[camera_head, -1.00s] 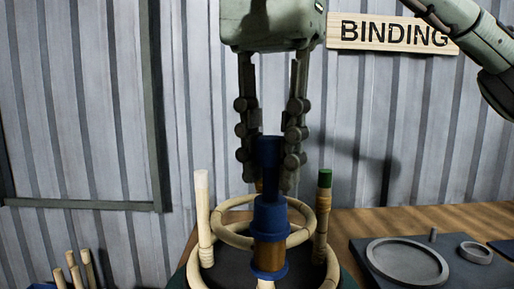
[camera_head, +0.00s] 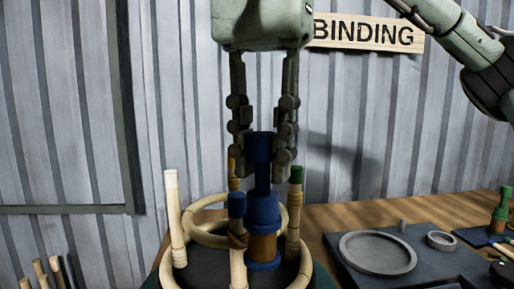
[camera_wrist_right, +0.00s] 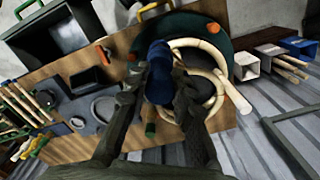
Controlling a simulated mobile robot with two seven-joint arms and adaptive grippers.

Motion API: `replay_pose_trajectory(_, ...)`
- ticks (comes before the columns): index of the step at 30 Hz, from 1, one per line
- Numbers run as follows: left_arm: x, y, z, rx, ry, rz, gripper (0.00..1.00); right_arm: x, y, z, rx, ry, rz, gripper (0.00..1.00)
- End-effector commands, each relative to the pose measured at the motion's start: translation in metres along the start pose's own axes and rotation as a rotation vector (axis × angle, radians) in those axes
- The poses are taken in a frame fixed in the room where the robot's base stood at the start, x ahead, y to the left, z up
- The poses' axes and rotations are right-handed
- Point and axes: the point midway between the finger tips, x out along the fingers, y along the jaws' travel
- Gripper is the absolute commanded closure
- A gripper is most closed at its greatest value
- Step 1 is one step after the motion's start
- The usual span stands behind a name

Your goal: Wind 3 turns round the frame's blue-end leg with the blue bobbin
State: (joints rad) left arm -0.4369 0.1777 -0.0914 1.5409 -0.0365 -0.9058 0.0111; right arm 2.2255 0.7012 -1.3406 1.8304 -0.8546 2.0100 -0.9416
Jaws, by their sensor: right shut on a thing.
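My right gripper (camera_head: 262,160) hangs from above, shut on the blue bobbin (camera_head: 263,215), which is upright with a brown binding band on its lower part. The rattan frame (camera_head: 210,238) has a ring and upright legs with blue, green, pale and orange-brown ends. The blue-end leg (camera_head: 237,210) stands nearest, with brown binding (camera_head: 238,240) around it below the blue cap. The bobbin is close to the right of this leg; I cannot tell whether they touch. The right wrist view shows the bobbin (camera_wrist_right: 158,72) between the fingers, over the frame (camera_wrist_right: 218,95). My left gripper is out of view.
A grey tray (camera_head: 345,272) with round recesses lies right of the frame on the wooden table (camera_head: 330,218). A green bobbin (camera_head: 500,212) stands at the far right. Pale rods (camera_head: 40,272) stand at lower left. A BINDING sign (camera_head: 365,33) hangs behind.

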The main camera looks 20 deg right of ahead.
Motion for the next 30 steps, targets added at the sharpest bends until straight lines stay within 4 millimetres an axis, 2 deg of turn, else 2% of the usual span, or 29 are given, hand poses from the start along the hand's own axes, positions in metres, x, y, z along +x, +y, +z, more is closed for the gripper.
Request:
replay_pose_trajectory(5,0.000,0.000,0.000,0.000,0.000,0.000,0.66,-0.006,0.000,0.000,0.000,0.002,-0.002,1.00)
replay_pose_trajectory(30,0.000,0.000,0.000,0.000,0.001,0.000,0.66,-0.090,0.000,0.001,0.002,0.003,0.000,1.00)
